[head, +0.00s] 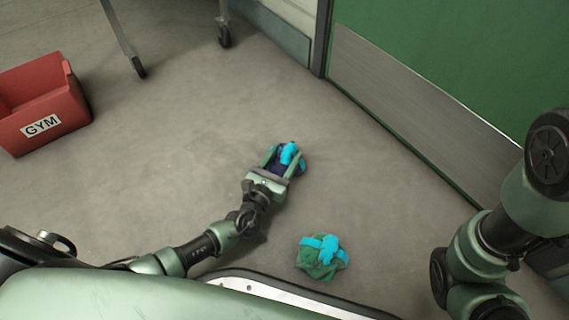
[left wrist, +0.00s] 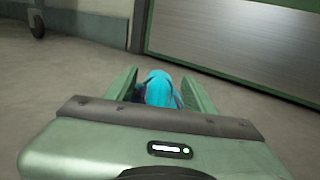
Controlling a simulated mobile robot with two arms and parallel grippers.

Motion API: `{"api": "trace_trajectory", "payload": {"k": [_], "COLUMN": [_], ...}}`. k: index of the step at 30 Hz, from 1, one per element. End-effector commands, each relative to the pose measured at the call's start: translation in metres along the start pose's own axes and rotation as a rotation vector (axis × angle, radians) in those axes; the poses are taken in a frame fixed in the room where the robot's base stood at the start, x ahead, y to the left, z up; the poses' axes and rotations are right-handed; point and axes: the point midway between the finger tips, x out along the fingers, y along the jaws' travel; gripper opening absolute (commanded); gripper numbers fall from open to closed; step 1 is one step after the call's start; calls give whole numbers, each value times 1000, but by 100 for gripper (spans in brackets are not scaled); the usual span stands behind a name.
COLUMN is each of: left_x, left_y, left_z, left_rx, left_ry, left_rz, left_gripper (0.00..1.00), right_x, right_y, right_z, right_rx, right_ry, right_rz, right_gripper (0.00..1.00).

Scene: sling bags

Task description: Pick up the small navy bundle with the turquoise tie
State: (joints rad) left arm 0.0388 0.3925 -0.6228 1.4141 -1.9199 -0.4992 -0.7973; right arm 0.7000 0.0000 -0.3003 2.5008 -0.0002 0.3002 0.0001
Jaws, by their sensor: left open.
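The small navy bundle with the turquoise tie (head: 299,155) lies on the grey floor near the middle of the head view. My left gripper (head: 283,161) is open, with its fingers on either side of the bundle. In the left wrist view the turquoise tie (left wrist: 160,88) shows between the two green fingers (left wrist: 160,92), and a little navy cloth shows beside it. The gripper body hides the lower part of the bundle there. I cannot tell whether the fingers touch it. My right arm is at the right edge of the head view, and its gripper is out of view.
A green bundle with a turquoise tie (head: 322,257) lies on the floor nearer to me. A red bin marked GYM (head: 42,103) stands at the left. A wheeled metal frame (head: 223,30) stands at the back. A green door (head: 450,60) closes off the right. The floor between is clear.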

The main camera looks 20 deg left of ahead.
Motion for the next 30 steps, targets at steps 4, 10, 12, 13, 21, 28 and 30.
{"api": "trace_trajectory", "payload": {"k": [4,10,12,13,21,28,30], "left_x": [5,5,5,4,4,4,4], "left_y": [0,0,0,0,0,0,0], "left_z": [0,0,0,0,0,0,0], "left_rx": [0,0,0,0,0,0,0], "left_ry": [1,2,2,2,2,2,2], "left_rz": [-1,-1,-1,-1,-1,-1,-1], "left_gripper": [54,37,17,9,0,0,0], "right_x": [-2,-2,-2,-2,-2,-2,-2], "right_y": [0,0,0,0,0,0,0], "right_z": [-1,-1,-1,-1,-1,-1,0], "right_rx": [0,0,0,0,0,0,0], "right_ry": [0,0,0,0,0,0,0], "right_rz": [0,-1,-1,-1,-1,-1,-1], "right_gripper": [59,59,59,59,59,59,59]}}
